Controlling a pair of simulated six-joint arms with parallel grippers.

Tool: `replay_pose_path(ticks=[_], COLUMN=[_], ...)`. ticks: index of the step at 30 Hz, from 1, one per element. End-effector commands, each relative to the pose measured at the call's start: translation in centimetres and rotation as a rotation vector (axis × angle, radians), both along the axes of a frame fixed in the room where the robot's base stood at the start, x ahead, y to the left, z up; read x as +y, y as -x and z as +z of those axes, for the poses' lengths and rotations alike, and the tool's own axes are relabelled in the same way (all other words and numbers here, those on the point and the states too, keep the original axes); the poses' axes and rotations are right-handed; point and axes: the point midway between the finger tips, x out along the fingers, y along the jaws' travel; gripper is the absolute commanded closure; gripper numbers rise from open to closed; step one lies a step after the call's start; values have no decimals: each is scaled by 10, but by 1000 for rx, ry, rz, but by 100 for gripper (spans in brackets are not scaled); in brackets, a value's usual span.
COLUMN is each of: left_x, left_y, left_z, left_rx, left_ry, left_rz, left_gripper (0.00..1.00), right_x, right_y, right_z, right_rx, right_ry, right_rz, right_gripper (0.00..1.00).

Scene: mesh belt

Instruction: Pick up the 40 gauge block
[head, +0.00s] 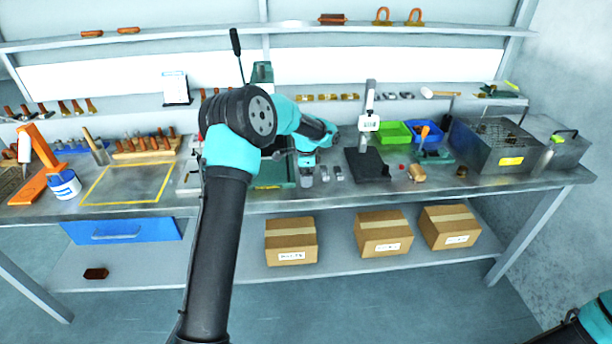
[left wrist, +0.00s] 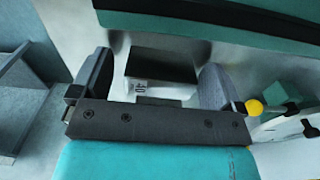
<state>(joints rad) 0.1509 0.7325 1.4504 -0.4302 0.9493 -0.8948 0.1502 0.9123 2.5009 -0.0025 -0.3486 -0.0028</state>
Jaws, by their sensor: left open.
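My left gripper (head: 306,180) reaches down over the bench beside a green machine. In the left wrist view the two dark fingers of this gripper (left wrist: 155,78) stand apart. A grey block with a dark top face and a small dark marking (left wrist: 160,70) lies between them. A gap shows at the left finger; I cannot tell whether the right finger touches the block. In the head view two small grey blocks, one (head: 325,173) and another (head: 339,173), stand just right of the gripper. My right gripper is out of view.
A dark plate with a gauge stand (head: 368,125) is to the right of the blocks. Green (head: 394,133) and blue (head: 441,140) bins stand behind it. A yellow-outlined area (head: 126,184) on the left of the bench is clear. A yellow knob (left wrist: 254,107) is near the right finger.

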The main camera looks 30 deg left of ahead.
Motion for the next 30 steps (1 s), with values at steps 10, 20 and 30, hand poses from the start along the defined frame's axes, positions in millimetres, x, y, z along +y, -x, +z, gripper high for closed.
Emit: replay_pose_path(ticks=[10,20,30], left_x=[0,0,0], left_y=[0,0,0], left_z=[0,0,0], left_rx=[0,0,0], left_ry=[0,0,0], left_rz=[0,0,0], left_gripper=[6,36,69], right_x=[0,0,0], right_y=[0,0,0], right_z=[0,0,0], right_rx=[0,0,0], right_ry=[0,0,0], right_rz=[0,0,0], right_gripper=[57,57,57])
